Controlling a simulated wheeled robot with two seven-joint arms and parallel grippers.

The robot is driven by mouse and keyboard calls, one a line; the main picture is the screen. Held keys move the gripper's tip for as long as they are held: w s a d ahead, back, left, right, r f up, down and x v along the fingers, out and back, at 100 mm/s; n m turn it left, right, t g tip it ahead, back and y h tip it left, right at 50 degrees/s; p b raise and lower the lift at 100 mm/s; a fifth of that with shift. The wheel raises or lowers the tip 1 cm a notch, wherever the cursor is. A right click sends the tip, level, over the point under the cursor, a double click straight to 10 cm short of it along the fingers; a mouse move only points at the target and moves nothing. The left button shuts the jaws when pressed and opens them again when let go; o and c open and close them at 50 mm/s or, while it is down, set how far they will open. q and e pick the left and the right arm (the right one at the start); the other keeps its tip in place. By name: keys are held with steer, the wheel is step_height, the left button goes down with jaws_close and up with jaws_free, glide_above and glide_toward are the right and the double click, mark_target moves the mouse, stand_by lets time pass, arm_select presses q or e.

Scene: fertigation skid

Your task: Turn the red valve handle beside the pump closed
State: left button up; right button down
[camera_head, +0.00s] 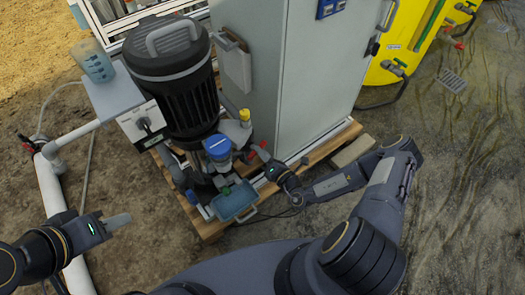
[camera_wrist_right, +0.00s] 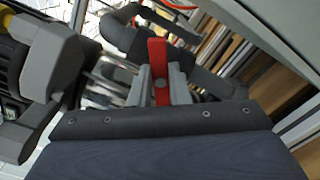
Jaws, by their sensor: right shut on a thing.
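The red valve handle (camera_head: 259,151) shows as a small red spot beside the pump (camera_head: 182,92), at the foot of the grey cabinet. In the right wrist view the red handle (camera_wrist_right: 158,53) stands up between my two grey fingers, with a dark grey pipe behind it. My right gripper (camera_wrist_right: 161,86) is shut on this handle. In the head view the right gripper (camera_head: 265,164) reaches it from the lower right, and the valve body is mostly hidden. My left gripper (camera_head: 118,222) is at the lower left, away from the pump, with its finger gap not visible.
The tall grey cabinet (camera_head: 285,75) stands right of the pump on a wooden pallet (camera_head: 350,130). White piping (camera_head: 50,180) runs at the left. A yellow tank (camera_head: 408,45) stands at the upper right.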

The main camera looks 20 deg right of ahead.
steer(key=shift+d+f+m, duration=0.1)
steer(key=shift+f+m, duration=0.05)
steer(key=shift+m, duration=1.45)
steer(key=shift+f+m, duration=0.1)
steer(key=shift+m, duration=1.5)
steer(key=c, duration=1.4)
jaws_free()
steer(key=shift+o, duration=0.2)
steer(key=p+v, duration=0.2)
steer(key=v, duration=0.5)
steer(key=shift+s+d, duration=0.15)
steer(key=shift+s, duration=0.2)
